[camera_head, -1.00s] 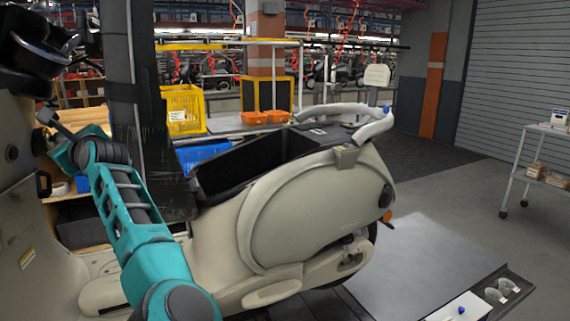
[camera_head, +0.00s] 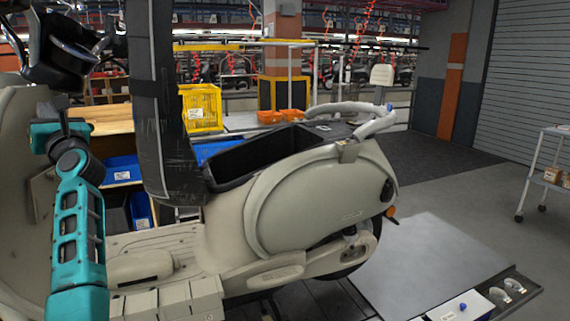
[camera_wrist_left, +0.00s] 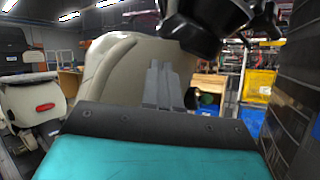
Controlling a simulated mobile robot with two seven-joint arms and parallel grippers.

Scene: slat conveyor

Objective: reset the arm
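My left arm (camera_head: 78,235) is teal and rises from the bottom left of the head view, in front of the cream scooter body (camera_head: 320,205). Its wrist and gripper (camera_head: 62,128) are at the upper left, over the scooter's footwell side and below the dark handlebar part. The fingertips are hard to make out there. In the left wrist view, the grey fingers (camera_wrist_left: 162,85) stand close together past the black plate, with nothing seen between them. A cream scooter panel (camera_wrist_left: 110,65) is behind them. My right gripper is not in view.
The scooter's open black seat bin (camera_head: 255,155) is in the middle. A yellow crate (camera_head: 202,107), a blue bin (camera_head: 122,170) and orange trays (camera_head: 282,115) are behind. A grey plate (camera_head: 425,265) lies on the right. A white trolley (camera_head: 545,165) stands at far right.

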